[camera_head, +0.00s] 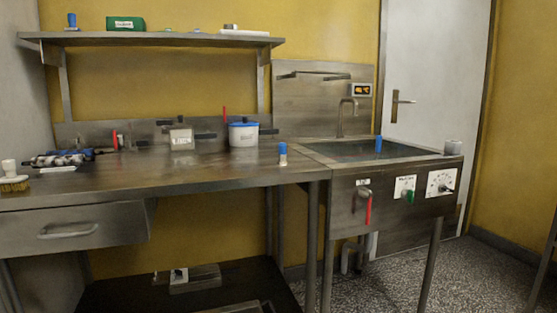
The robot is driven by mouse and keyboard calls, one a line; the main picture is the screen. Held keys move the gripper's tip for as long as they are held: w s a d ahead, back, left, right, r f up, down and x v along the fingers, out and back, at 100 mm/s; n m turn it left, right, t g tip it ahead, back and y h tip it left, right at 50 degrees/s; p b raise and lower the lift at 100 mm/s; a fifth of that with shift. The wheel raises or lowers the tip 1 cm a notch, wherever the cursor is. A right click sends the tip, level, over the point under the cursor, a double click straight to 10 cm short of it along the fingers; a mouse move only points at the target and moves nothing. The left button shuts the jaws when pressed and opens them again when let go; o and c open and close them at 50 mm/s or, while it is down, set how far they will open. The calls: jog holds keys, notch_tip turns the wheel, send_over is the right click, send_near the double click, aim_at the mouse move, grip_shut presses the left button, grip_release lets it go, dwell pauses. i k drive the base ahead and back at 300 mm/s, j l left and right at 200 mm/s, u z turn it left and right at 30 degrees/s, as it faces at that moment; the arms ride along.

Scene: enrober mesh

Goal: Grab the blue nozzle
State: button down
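Several blue items are in view, and I cannot tell for sure which one is the blue nozzle. A slim blue piece (379,145) stands upright at the sink; whether it is in the basin or on its edge is unclear. A small white bottle with a blue top (283,154) stands near the right end of the steel worktop. Another upright blue piece (72,20) stands at the left of the wall shelf. My gripper is not in view.
The steel worktop (210,168) is mostly clear in its middle. A white pot with a blue rim (243,133) stands at its back. The sink (345,151) has a tap (341,118) behind it. A drawer (75,232) is below left.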

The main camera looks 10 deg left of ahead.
aim_at(282, 147)
jog(key=u, duration=0.75)
